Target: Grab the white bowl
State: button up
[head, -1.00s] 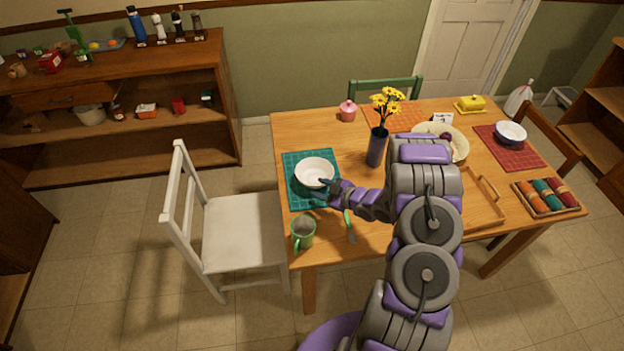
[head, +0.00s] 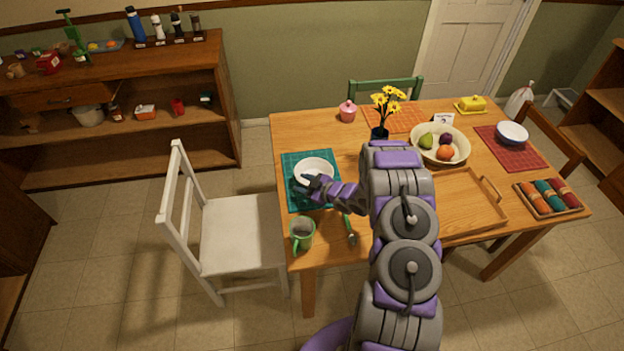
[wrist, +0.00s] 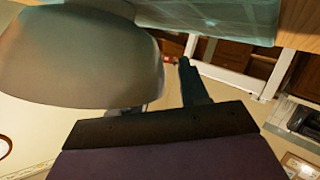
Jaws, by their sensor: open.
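The white bowl (head: 315,167) stands on the teal placemat (head: 298,160) at the left end of the table. My gripper (head: 306,185) is open at the bowl's near rim, and its fingers overlap the bowl's front in the head view. In the wrist view the bowl (wrist: 80,55) fills the upper left, very close to the camera. I cannot tell whether a finger touches the bowl.
A green mug (head: 302,234) and a green-handled utensil (head: 349,228) lie near the front edge. A flower vase (head: 380,132), fruit bowl (head: 455,155) and wooden tray (head: 460,232) stand to the right. A white chair (head: 235,235) stands at the table's left.

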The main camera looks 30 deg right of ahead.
jog(key=shift+d, duration=0.4)
jog(key=shift+c, duration=0.2)
jog(key=shift+d+f, duration=0.1)
jog(key=shift+d, duration=0.2)
jog(key=c, duration=0.3)
jog(key=shift+a, duration=0.8)
grip_shut()
jog(key=shift+d, duration=0.6)
